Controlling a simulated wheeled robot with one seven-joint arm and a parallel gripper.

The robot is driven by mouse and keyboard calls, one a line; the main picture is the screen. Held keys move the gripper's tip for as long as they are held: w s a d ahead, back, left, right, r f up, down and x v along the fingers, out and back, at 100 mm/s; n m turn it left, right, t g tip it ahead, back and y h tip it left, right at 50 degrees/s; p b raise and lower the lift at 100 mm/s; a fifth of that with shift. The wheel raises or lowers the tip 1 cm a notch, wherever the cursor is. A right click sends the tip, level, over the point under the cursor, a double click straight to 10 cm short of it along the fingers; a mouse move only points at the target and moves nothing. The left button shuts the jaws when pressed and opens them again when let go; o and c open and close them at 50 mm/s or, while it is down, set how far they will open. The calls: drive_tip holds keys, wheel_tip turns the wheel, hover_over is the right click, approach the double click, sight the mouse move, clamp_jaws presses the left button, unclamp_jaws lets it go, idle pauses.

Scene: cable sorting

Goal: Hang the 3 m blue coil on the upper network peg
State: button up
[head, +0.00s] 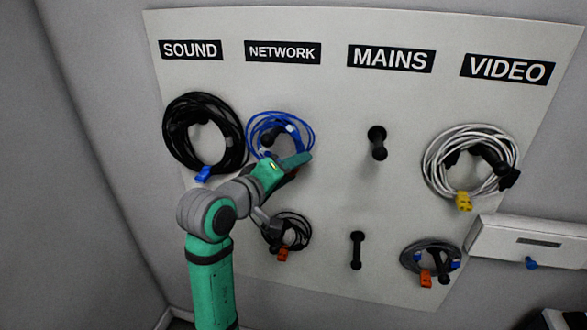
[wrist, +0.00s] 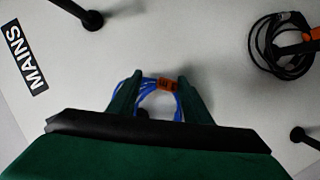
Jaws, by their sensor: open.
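The blue coil (head: 252,126) is at the upper network peg (head: 270,139), under the NETWORK label; the dark peg end shows inside its loop. My gripper (head: 303,162) is in front of the coil's lower right part. In the wrist view my gripper (wrist: 157,82) has its fingers apart, with part of the coil between them. The gripper hides part of the coil, and I cannot tell whether a finger touches it.
A black coil (head: 173,150) hangs at upper left under SOUND. A smaller dark coil (head: 303,230) hangs below the blue one. The upper mains peg (head: 377,143) and lower mains peg (head: 357,250) are bare. White (head: 432,170) and grey (head: 407,257) coils hang under VIDEO.

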drive_tip(key=v, duration=1.1)
wheel_tip(320, 180, down, 17)
drive_tip(key=w+d+n+t+y, duration=0.1)
drive_tip(key=n+t+y, duration=0.1)
drive_tip(key=n+t, duration=0.1)
drive_tip(key=s+f+n+t+y, duration=0.15)
drive_tip(key=s+f+y, duration=0.45)
drive_tip(key=f, duration=0.9)
drive_tip(key=s+f+m+y, duration=0.1)
drive_tip(key=s+f, duration=0.2)
drive_tip(key=s, duration=0.3)
drive_tip(key=s+f+m+g, duration=0.1)
drive_tip(key=s+f, duration=0.2)
drive_tip(key=s, duration=0.3)
drive_tip(key=s+f+m+y, duration=0.1)
drive_tip(key=s+f, duration=0.2)
drive_tip(key=s, duration=0.3)
drive_tip(key=s+d+r+m, duration=0.1)
drive_tip(key=s+m, duration=0.5)
drive_tip(key=s, duration=0.9)
drive_tip(key=shift+s+r, duration=0.3)
drive_tip(key=shift+r, duration=0.25)
drive_tip(key=shift+s, duration=0.15)
